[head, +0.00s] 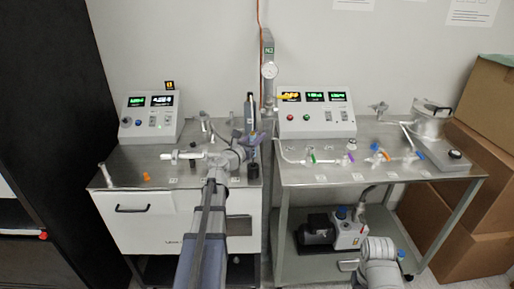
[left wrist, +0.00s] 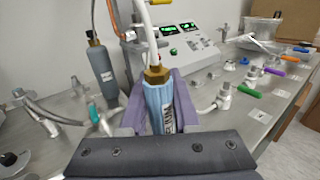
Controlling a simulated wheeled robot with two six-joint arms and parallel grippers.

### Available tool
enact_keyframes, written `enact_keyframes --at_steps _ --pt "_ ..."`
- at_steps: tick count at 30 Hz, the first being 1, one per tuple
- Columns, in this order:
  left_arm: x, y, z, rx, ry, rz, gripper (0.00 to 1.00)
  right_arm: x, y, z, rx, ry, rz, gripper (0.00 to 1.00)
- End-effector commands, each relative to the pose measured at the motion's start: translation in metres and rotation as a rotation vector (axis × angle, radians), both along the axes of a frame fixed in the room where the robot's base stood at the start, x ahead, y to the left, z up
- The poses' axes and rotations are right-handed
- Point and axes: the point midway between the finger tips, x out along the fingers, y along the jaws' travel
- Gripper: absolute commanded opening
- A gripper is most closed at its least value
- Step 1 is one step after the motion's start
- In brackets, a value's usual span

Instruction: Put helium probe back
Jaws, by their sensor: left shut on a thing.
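My left gripper (head: 250,139) is over the back right part of the left bench. In the left wrist view its purple fingers (left wrist: 160,105) are shut around a light-blue cylinder, which I take to be the helium probe (left wrist: 158,98). It has a brass nut on top, a white hose running up from it, and a dark label partly hidden by the fingers. Its lower end is hidden by the gripper. A grey-blue bottle with a brass neck (left wrist: 102,68) stands just left of the gripper. Part of my right arm shows at the bottom right of the head view; its gripper is not clearly visible.
The left bench (head: 120,172) carries a control box (head: 152,117) and an orange piece (head: 146,177). The right bench (head: 300,178) holds another control box (head: 315,112) and a pipe line with coloured handles. A pump (head: 348,232) sits below. Cardboard boxes (head: 480,185) stand right.

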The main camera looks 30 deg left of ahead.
Motion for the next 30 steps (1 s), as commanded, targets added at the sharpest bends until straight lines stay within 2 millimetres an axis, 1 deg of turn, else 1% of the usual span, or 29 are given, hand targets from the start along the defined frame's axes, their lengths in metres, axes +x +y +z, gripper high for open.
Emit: enact_keyframes --at_steps 1,4,7,16,26,27,30 --pt "0.000 0.000 -0.011 0.000 0.000 0.000 0.00 0.000 0.000 -0.011 0.000 0.000 0.000 0.00" --pt "0.000 0.000 -0.024 0.000 0.000 0.000 0.00 0.000 0.000 -0.024 0.000 0.000 0.000 0.00" --pt "0.000 0.000 -0.033 0.000 0.000 0.000 0.00 0.000 0.000 -0.034 0.000 0.000 0.000 0.00" --pt "0.000 0.000 -0.032 0.000 0.000 0.000 0.00 0.000 0.000 -0.032 0.000 0.000 0.000 0.00" --pt "0.000 0.000 -0.042 0.000 0.000 0.000 0.00 0.000 0.000 -0.042 0.000 0.000 0.000 0.00" --pt "0.000 0.000 -0.041 0.000 0.000 0.000 0.33 0.000 0.000 -0.041 0.000 0.000 0.000 0.00" --pt "0.000 0.000 -0.040 0.000 0.000 0.000 0.44 0.000 0.000 -0.040 0.000 0.000 0.000 0.00"
